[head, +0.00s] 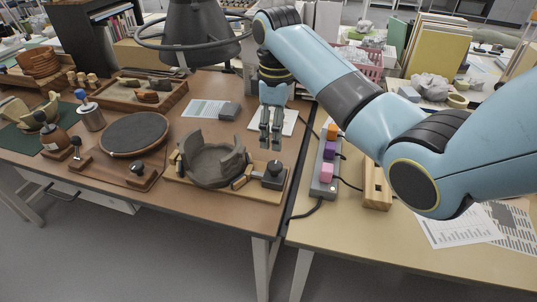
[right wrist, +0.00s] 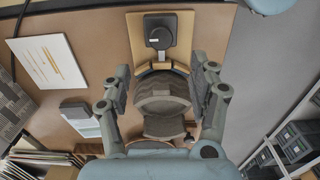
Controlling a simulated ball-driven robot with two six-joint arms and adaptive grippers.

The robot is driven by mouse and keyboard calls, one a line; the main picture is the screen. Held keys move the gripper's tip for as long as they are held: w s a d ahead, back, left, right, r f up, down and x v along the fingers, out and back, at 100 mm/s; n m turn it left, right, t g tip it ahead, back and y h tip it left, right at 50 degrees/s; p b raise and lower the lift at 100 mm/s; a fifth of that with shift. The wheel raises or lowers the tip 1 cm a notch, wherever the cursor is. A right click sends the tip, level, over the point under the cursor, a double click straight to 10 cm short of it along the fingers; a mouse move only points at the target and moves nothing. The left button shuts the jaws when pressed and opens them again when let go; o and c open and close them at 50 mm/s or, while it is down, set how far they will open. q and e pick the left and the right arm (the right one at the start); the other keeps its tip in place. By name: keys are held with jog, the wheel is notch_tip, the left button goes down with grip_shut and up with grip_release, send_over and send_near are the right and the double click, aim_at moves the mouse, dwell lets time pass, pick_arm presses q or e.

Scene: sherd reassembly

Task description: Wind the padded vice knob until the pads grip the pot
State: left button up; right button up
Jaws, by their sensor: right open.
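The broken grey-brown pot (head: 207,166) stands in a wooden vice (head: 222,190) near the front of the brown table. The vice's dark knob (head: 273,174) sits at the board's right end; the right wrist view shows it from above (right wrist: 160,38). A wooden jaw (right wrist: 162,68) lies between knob and pot; whether its pad touches the pot I cannot tell. My right gripper (head: 270,146) points down above and behind the knob, open and empty. In the right wrist view its fingers (right wrist: 160,72) frame the pot and jaw, apart from the knob. My left gripper is out of view.
A round dark turntable (head: 134,134) and a wooden board with a dark knob (head: 137,168) lie to the left. A power strip with coloured blocks (head: 325,165) lies on the right table. A grey lamp (head: 193,35) hangs behind. White paper (right wrist: 48,62) lies near the gripper.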

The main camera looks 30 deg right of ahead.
send_over(275, 165)
notch_tip(275, 165, down, 5)
jog(key=shift+f+b, duration=0.2)
jog(key=shift+b, duration=0.1)
notch_tip(275, 165, down, 4)
jog(key=shift+r, duration=0.15)
jog(key=shift+f+b, duration=0.3)
jog(key=shift+f, duration=0.1)
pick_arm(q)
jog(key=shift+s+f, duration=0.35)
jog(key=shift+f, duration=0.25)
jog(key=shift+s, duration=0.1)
pick_arm(e)
jog(key=shift+c, duration=0.2)
jog(key=c, duration=0.5)
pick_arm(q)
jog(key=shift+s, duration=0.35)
pick_arm(e)
jog(key=c, duration=0.6)
